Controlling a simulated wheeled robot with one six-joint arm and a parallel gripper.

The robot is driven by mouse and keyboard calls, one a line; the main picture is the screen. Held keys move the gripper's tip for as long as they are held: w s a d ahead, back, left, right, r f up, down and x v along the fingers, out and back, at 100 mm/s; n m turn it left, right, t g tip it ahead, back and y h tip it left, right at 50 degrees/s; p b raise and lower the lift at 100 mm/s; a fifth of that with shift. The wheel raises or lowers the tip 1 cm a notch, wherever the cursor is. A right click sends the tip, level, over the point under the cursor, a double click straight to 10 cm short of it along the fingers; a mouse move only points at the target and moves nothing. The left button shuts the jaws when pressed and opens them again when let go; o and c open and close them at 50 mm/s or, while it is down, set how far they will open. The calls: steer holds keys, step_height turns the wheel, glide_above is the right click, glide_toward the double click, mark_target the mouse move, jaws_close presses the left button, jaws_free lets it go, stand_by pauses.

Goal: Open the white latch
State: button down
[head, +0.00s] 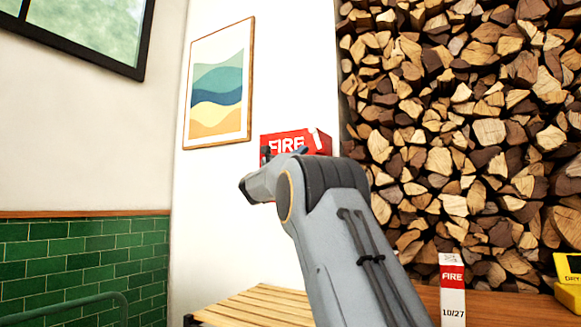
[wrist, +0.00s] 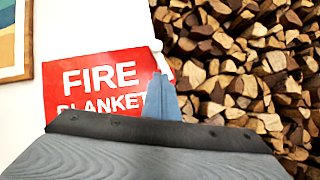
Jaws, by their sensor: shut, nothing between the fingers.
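A red box lettered FIRE BLANKET (wrist: 100,82) is on the white wall; in the head view only the upper part of the red box (head: 297,138) shows above my arm. A small white piece, which looks like the latch (wrist: 157,47), sits at the box's right edge in the wrist view. Its lower part is hidden behind my fingers. My gripper (wrist: 161,80) is shut and empty, its tips over the box's right edge, just below the white piece. I cannot tell whether they touch it.
A framed wave picture (head: 220,84) hangs left of the box. Stacked firewood (head: 460,110) fills the right side. Below are a slatted wooden bench (head: 250,305), a white-and-red FIRE tag (head: 453,290) and a yellow item (head: 569,280). The wall at left is open.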

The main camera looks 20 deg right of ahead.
steer(key=v, duration=0.6)
steer(key=shift+s+f, duration=0.25)
steer(key=shift+f, duration=0.05)
